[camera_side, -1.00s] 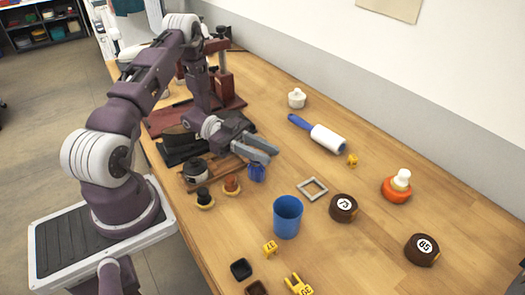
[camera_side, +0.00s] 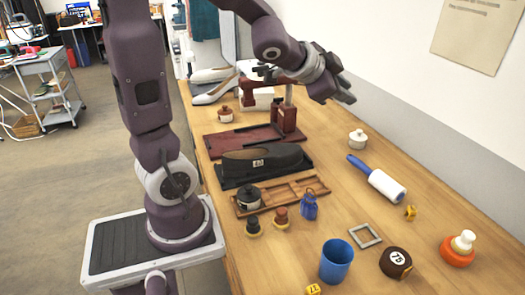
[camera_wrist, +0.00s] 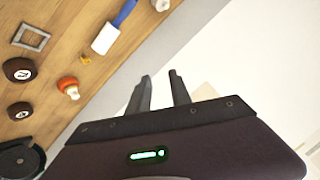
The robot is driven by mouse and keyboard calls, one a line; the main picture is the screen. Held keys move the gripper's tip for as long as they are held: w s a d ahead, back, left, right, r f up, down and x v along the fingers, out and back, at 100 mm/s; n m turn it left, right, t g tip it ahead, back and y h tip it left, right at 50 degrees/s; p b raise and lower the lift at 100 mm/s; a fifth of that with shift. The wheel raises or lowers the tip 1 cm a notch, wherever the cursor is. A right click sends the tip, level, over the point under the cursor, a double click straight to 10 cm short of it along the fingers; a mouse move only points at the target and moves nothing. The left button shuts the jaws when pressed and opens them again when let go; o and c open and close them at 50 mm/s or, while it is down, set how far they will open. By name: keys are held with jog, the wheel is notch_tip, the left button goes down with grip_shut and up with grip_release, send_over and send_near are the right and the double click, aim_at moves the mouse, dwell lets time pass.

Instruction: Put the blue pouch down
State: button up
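The blue pouch (camera_side: 309,206) stands on the wooden table, just off the right end of the wooden compartment tray (camera_side: 284,194). It looks upright, and nothing holds it. My gripper (camera_side: 347,92) is raised high above the back of the table near the wall, well away from the pouch. In the wrist view my gripper (camera_wrist: 160,90) shows two dark fingers spread apart with nothing between them. The pouch does not show in the wrist view.
A blue cup (camera_side: 336,261), a grey square frame (camera_side: 365,236) and a lint roller (camera_side: 378,180) stand or lie right of the pouch. Two small spools (camera_side: 281,217) are on its left. A dark shoe (camera_side: 262,158) lies behind the tray.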

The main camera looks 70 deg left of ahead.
jog(key=s+d+n+g+h, duration=0.1)
jog(key=s+d, duration=0.3)
jog(key=s, duration=0.4)
jog(key=s+d+f+n+g, duration=0.1)
jog(key=s+d+n+g, duration=0.1)
jog(key=s, duration=0.6)
jog(key=s+d+f+n+g+h, duration=0.1)
jog(key=s+d+g, duration=0.1)
jog(key=s+d, duration=0.4)
jog(key=s, duration=0.2)
jog(key=shift+s+f+n+g+h, duration=0.2)
jog(key=shift+s+n+g+h, duration=0.1)
jog(key=shift+n+g, duration=0.1)
